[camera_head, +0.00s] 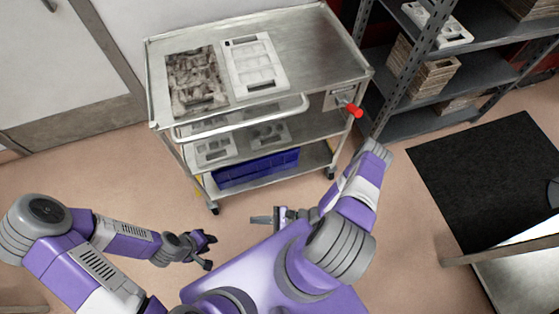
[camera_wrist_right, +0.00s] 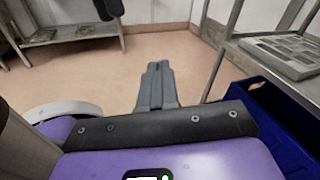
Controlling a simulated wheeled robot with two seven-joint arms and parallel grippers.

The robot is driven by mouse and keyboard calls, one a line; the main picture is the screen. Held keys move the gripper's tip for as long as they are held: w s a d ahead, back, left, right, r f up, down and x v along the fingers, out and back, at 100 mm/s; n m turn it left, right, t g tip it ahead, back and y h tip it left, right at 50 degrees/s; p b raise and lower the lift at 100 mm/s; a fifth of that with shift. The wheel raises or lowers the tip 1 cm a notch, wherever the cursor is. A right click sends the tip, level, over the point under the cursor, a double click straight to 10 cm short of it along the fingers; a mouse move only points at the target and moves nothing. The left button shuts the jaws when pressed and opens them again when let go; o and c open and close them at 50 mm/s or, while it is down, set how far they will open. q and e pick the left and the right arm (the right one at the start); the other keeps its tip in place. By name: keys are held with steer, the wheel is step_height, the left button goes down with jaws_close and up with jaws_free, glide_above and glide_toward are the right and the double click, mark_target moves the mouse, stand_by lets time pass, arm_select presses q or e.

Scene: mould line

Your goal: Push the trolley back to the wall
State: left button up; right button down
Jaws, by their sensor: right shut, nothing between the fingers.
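The metal trolley (camera_head: 300,55) stands in front of the pale wall (camera_head: 125,30), at an angle in the picture. It has several shelves, a push rail (camera_head: 245,119) on the near side and a red knob (camera_head: 354,110) at its right corner. Its shelf edge also shows at the right of the right wrist view (camera_wrist_right: 232,62). My right gripper (camera_head: 262,218) is shut and empty, in front of the trolley's lower shelf and apart from it; its fingers (camera_wrist_right: 156,85) show closed together. My left gripper (camera_head: 212,252) has its fingers apart, empty, over the floor left of it.
The trolley carries trays (camera_head: 255,66) on top and a blue crate (camera_head: 256,170) at the bottom. A grey shelf rack (camera_head: 400,125) stands close on its right. A black mat (camera_head: 475,165) and a table (camera_head: 520,265) are at right. Floor is clear at left.

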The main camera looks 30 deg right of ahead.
steer(key=w+d+f+m+t+h+b, duration=0.2)
steer(key=w+d+f+m+t+h, duration=0.2)
steer(key=d+m+h, duration=0.45)
steer(key=w+d+f+m+t+h+b, duration=0.2)
steer(key=w+d+f+m+t+h, duration=0.15)
steer(key=d+m+h, duration=0.55)
steer(key=w+d+h+b, duration=0.1)
steer(key=w+d+b, duration=0.2)
steer(key=w, duration=1)
steer(key=shift+d+f+t+b, duration=0.3)
steer(key=shift+d+f+t, duration=0.1)
steer(key=shift+d, duration=0.25)
steer(key=shift+n+h, duration=0.25)
